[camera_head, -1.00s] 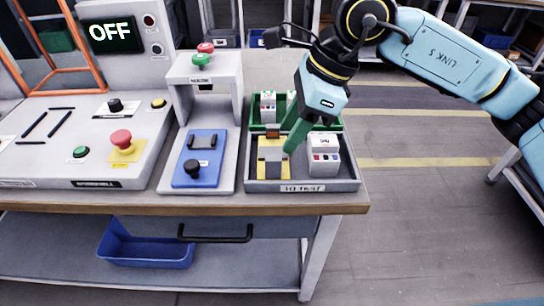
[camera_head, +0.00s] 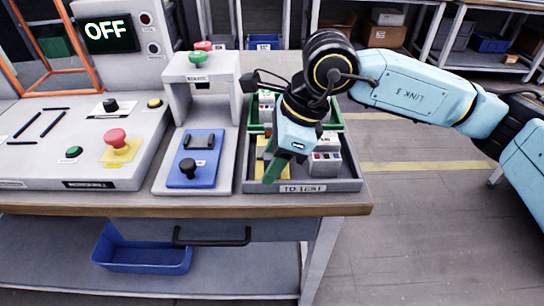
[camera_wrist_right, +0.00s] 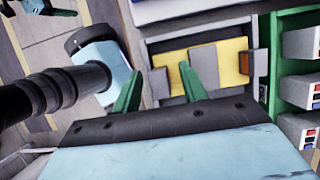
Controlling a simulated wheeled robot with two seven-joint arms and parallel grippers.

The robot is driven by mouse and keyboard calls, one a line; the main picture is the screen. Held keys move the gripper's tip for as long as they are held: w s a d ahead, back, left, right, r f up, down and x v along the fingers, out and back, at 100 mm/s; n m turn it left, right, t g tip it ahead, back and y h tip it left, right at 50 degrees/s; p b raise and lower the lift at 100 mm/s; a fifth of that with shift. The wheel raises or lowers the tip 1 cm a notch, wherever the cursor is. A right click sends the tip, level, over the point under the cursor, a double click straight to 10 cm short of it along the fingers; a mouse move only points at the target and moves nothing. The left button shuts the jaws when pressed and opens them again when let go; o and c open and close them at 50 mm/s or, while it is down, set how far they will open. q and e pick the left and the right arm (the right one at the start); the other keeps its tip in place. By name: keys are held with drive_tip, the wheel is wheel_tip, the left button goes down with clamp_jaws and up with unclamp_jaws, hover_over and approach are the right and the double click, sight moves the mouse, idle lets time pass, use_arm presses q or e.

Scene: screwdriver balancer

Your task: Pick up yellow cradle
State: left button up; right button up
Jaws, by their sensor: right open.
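The yellow cradle (camera_head: 261,164) lies at the left of the grey tray marked "TO TEST" (camera_head: 352,185). My right gripper (camera_head: 273,177) hangs over its right side and hides much of it in the head view. In the right wrist view the cradle (camera_wrist_right: 234,50) is a flat yellow plate with grey blocks on it. The green fingers of my right gripper (camera_wrist_right: 161,68) are apart. One fingertip overlaps the plate in the picture, the other shows beyond its left edge. Nothing is held between them. Contact cannot be told.
A white-grey boxy device (camera_head: 326,158) stands in the tray, right of the cradle. A green bin (camera_head: 336,121) with similar devices is behind. Left of the tray is a press stand (camera_head: 204,67) with a blue fixture (camera_head: 195,158). The table's front edge (camera_head: 220,209) is close.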

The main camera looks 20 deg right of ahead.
clamp_jaws()
drive_tip(key=shift+r, duration=0.1)
